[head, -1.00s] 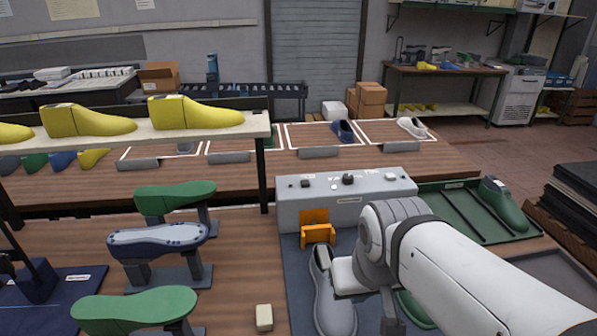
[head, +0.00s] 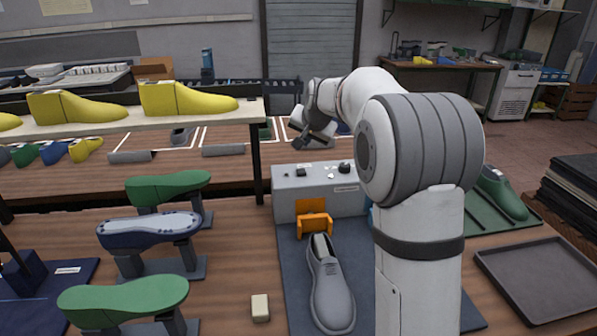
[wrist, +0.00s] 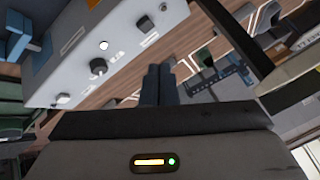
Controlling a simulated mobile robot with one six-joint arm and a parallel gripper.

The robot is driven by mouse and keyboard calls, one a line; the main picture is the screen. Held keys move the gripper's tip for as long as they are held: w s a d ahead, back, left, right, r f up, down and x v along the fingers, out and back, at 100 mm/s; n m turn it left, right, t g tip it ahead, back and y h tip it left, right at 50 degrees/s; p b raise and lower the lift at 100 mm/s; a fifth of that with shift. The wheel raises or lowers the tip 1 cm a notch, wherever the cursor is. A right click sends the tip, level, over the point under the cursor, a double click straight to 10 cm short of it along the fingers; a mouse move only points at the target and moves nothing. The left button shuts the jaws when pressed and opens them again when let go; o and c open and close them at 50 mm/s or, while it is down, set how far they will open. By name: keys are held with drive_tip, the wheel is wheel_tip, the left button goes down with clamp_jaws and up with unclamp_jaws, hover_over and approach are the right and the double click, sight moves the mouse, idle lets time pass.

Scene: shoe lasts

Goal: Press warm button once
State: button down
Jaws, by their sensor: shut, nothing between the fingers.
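The grey control box (head: 287,207) stands on the bench in the head view, with a dark switch (head: 301,172), a small white round button (head: 331,177) and a black knob (head: 345,168) on top. My arm hides its right end. The wrist view shows the box top (wrist: 122,62) with the knob (wrist: 98,66), the white round button (wrist: 103,45) and a pale button (wrist: 62,99) at one end. The labels are too small to read, so I cannot tell which is the warm button. My gripper (head: 298,142) is shut and empty, above and behind the box; its dark fingers (wrist: 158,80) touch no control.
An orange bracket (head: 313,218) and a grey shoe (head: 331,290) are in front of the box. A shelf with yellow lasts (head: 187,98) stands left. Green lasts (head: 125,296) on stands are at front left. An empty dark tray (head: 545,280) lies at right.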

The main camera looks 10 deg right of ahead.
drive_tip(key=m+t, duration=0.1)
drive_tip(key=m, duration=0.1)
hover_over(302, 172)
wheel_tip(302, 172, down, 4)
drive_tip(key=shift+b, duration=0.35)
drive_tip(key=shift+f, duration=0.1)
wheel_tip(302, 172, down, 9)
drive_tip(key=b, duration=0.6)
drive_tip(key=shift+s+r, duration=0.1)
drive_tip(key=shift+r, duration=0.1)
idle(1.1)
drive_tip(key=shift+f+b, duration=0.4)
drive_tip(key=shift+b, duration=0.15)
